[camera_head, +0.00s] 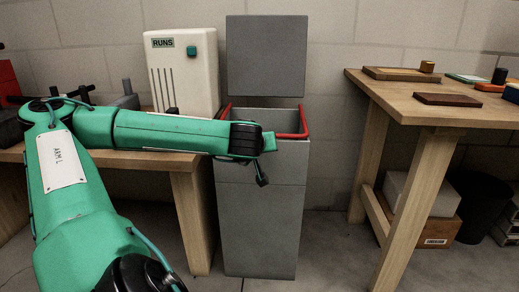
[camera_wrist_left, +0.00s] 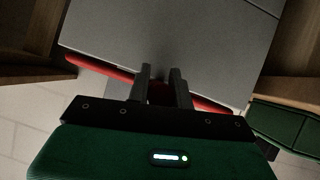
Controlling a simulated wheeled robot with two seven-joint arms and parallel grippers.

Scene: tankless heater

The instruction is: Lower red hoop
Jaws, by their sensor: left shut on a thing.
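The red hoop (camera_head: 305,122) is a bent bar around the top of a tall grey cabinet (camera_head: 260,230). Its front part is largely hidden behind my left gripper (camera_head: 268,142) in the head view. In the left wrist view the red hoop (camera_wrist_left: 212,104) runs across at the fingers of my left gripper (camera_wrist_left: 161,70), showing on both sides of them. The fingers are shut on the hoop, close to the cabinet's grey face. My right gripper is not in view.
A grey square panel (camera_head: 266,56) is upright above the cabinet, by the wall. A white box marked RUNS (camera_head: 181,70) stands on the left bench. A wooden table (camera_head: 440,108) with small items stands to the right. Floor between cabinet and table is clear.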

